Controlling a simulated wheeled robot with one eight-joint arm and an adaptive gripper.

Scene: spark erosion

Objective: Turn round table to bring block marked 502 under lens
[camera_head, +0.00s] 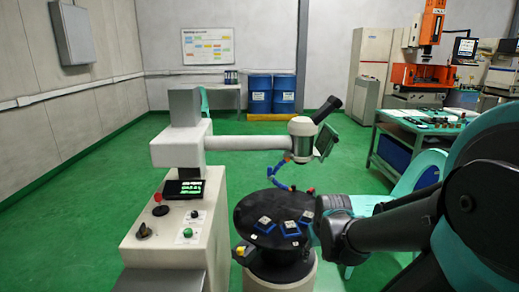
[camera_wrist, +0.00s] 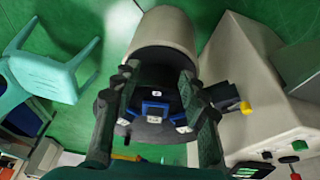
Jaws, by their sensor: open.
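The dark round table (camera_head: 258,232) stands on a pale pedestal right of the machine console. Several small blue blocks (camera_head: 290,229) with white labels lie on it; the numbers are too small to read, so I cannot tell which is 502. The lens head (camera_head: 302,148) on a horizontal arm is above the table's far side. My gripper (camera_head: 330,222) is at the table's right edge. In the wrist view my gripper (camera_wrist: 158,72) is open, its fingers framing the table and blue blocks (camera_wrist: 155,109), with nothing held. A yellow-tipped part (camera_head: 242,250) is at the table's left front edge.
The machine console (camera_head: 160,232) with buttons and a screen is close on the left. A blue flexible hose (camera_head: 280,178) hangs by the table. A pale green chair (camera_wrist: 45,72) is near. A bench (camera_head: 420,125) and blue barrels (camera_head: 271,94) are farther off.

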